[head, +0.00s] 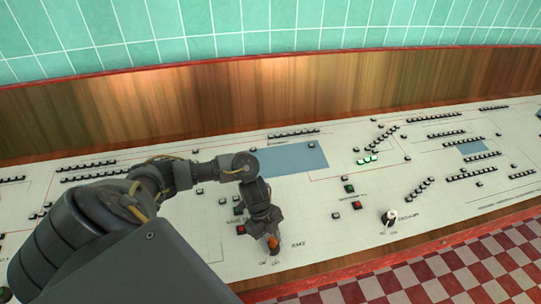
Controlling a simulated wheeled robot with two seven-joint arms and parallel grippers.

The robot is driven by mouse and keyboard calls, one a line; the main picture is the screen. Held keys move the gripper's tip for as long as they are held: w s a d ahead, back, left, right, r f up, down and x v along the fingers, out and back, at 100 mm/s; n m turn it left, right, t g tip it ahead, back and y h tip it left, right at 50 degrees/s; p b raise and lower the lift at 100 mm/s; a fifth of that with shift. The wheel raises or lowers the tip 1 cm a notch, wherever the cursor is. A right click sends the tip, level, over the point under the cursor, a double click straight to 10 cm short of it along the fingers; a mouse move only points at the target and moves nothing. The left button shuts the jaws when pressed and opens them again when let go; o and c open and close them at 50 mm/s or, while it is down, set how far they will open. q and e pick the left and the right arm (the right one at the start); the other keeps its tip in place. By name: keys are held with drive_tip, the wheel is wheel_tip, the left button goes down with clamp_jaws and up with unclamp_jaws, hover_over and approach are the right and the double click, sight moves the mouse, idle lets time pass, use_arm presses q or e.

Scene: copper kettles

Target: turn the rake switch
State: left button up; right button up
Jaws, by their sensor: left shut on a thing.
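My left gripper (271,236) points down at the front part of the white control panel (310,240). It is shut on a small orange-brown knob (273,244), which I take to be the rake switch; the fingers cover part of it. Small printed labels stand beside and below the knob, too small to read surely. Another switch, with a black and white knob (389,217), stands apart to the right. My right gripper is not in view.
A red button (241,229) is close to the left of my gripper. Several black, red and green buttons are spread over the panel. A blue-grey screen (290,159) lies behind the gripper. A wooden back wall (300,95) rises behind, and a red-edged wooden front edge borders the checkered floor.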

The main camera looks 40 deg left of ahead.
use_arm(q)
drive_tip(key=o, duration=1)
drive_tip(key=b+v, duration=0.1)
drive_tip(key=v, duration=0.9)
drive_tip(key=shift+a+r, duration=0.2)
drive_tip(key=shift+r, duration=0.15)
